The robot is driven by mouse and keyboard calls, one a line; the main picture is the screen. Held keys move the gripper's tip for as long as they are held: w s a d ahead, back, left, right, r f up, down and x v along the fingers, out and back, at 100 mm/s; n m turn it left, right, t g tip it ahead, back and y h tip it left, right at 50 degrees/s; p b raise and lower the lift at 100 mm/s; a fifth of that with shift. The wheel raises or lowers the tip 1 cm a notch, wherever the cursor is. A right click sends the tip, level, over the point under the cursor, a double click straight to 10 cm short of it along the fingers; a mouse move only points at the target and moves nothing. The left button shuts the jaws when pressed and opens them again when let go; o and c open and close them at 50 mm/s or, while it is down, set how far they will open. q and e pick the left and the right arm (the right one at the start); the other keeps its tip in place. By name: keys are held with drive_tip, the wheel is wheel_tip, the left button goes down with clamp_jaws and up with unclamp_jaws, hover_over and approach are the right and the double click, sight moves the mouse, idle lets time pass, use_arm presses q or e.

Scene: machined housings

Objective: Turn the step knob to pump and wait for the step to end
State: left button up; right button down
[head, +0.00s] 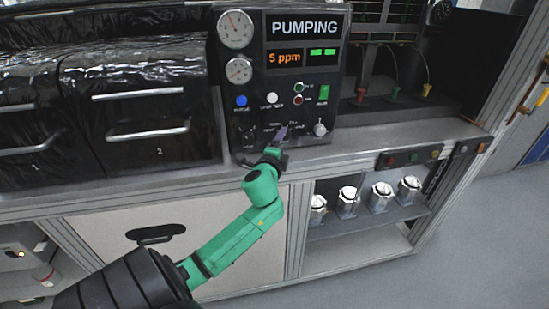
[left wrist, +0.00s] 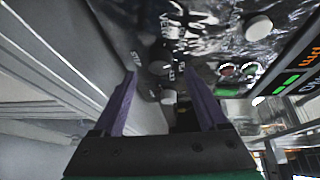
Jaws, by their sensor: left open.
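The control panel (head: 262,75) stands on the bench at the upper middle of the head view. Its display reads PUMPING (head: 305,28), with "5 ppm" in orange and two lit green marks below. My left gripper (head: 281,133) has purple fingers and is at the panel's lower middle, over a group of small labels. The knob there is mostly hidden by the fingers in the head view. In the left wrist view the fingers (left wrist: 165,85) are apart, with a dark knob and a pale piece (left wrist: 169,97) between them. Contact cannot be told. My right gripper is out of view.
Two gauges (head: 236,29) are above. Black drawers (head: 150,110) stand left; several metal housings (head: 348,200) sit on the lower shelf.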

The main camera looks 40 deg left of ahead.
use_arm(q)
drive_tip(key=b+v, duration=0.1)
drive_tip(key=v, duration=0.9)
drive_tip(key=shift+s+d+b, duration=0.25)
drive_tip(key=shift+s+b, duration=0.1)
drive_tip(key=shift+b, duration=0.05)
drive_tip(key=s+d+f+n+g+h, duration=0.1)
drive_tip(key=s+f+n+g+h, duration=0.15)
drive_tip(key=f, duration=1.55)
drive_tip(key=s+f+n+g+h, duration=0.15)
drive_tip(key=f+g, duration=0.25)
drive_tip(key=f, duration=1.4)
drive_tip(key=s+d+f+n+g+h, duration=0.1)
drive_tip(key=s+d+f+n+g, duration=0.15)
drive_tip(key=s+f, duration=0.55)
drive_tip(key=s+d+f+n+g+h, duration=0.15)
drive_tip(key=s+d+f, duration=0.35)
drive_tip(key=f, duration=0.5)
drive_tip(key=s+d+f+g, duration=0.1)
drive_tip(key=s+f, duration=0.1)
drive_tip(key=s, duration=0.3)
drive_tip(key=s+d+f+n+g+h, duration=0.1)
drive_tip(key=s+f, duration=0.1)
drive_tip(key=s, duration=0.3)
drive_tip(key=s+d+f+n+g, duration=0.1)
drive_tip(key=s+f, duration=0.2)
drive_tip(key=s, duration=0.3)
drive_tip(key=shift+d, duration=0.2)
